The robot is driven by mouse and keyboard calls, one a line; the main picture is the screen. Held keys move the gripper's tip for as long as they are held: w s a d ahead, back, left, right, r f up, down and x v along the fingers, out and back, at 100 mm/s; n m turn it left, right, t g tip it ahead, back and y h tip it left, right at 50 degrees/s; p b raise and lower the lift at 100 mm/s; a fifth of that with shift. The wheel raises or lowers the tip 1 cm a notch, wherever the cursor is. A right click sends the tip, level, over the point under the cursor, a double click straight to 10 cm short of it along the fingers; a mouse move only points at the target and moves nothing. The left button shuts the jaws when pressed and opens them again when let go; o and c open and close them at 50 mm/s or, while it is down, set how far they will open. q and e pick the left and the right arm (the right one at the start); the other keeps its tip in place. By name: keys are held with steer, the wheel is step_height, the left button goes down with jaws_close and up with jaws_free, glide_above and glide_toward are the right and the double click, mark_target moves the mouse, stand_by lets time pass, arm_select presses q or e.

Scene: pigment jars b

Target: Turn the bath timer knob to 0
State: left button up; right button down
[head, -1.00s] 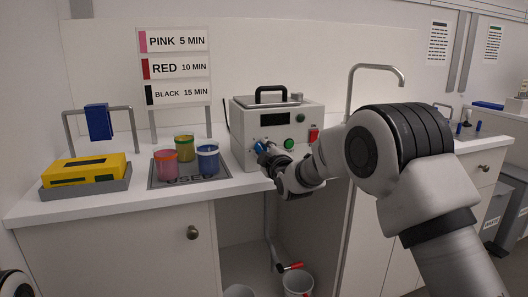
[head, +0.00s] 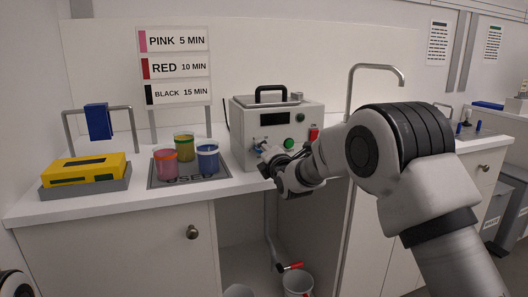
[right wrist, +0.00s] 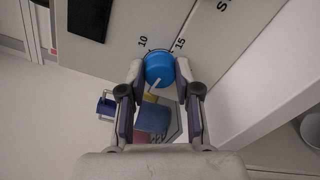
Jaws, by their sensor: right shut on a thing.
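The bath timer knob (right wrist: 160,68) is a blue round knob with a white pointer mark, on the front of the grey-white bath unit (head: 240,128). In the right wrist view it sits between the fingertips of my right gripper (right wrist: 160,72), which is shut on it. The printed marks 10 and 15 show beyond the knob; the 0 mark is not visible. The pointer slants toward the lower left of that view. In the head view my right gripper (head: 265,158) is at the unit's lower front and mostly hides the knob.
A green button (head: 289,144) and a red switch (head: 314,134) are close to the right gripper. A yellow box (head: 84,168) stands further left. A tap (head: 350,92) rises at right.

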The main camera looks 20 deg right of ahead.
steer(key=shift+f+n, duration=0.1)
steer(key=shift+n, duration=2.2)
steer(key=c, duration=0.8)
jaws_free()
steer(key=s, duration=1.2)
steer(key=shift+d, duration=0.15)
